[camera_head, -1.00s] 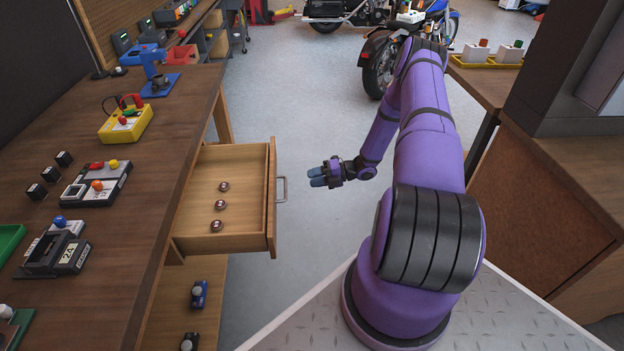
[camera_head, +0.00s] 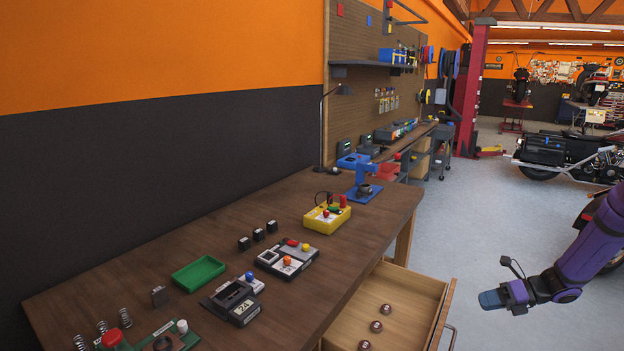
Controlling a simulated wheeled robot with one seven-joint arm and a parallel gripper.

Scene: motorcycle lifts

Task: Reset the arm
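My purple arm reaches in from the right edge, over the floor. My gripper (camera_head: 492,299) has blue fingertips, points left and holds nothing that I can see. Its two fingertips look close together, but I cannot tell whether they touch. It is to the right of the open wooden drawer (camera_head: 436,322) under the workbench, apart from it. Several small round brown pieces lie in the drawer.
The wooden workbench (camera_head: 250,327) holds a yellow box (camera_head: 326,219), a grey button panel (camera_head: 288,258), a green tray (camera_head: 198,273) and a blue stand (camera_head: 364,192). A motorcycle (camera_head: 565,155) stands at the back right. The floor between is clear.

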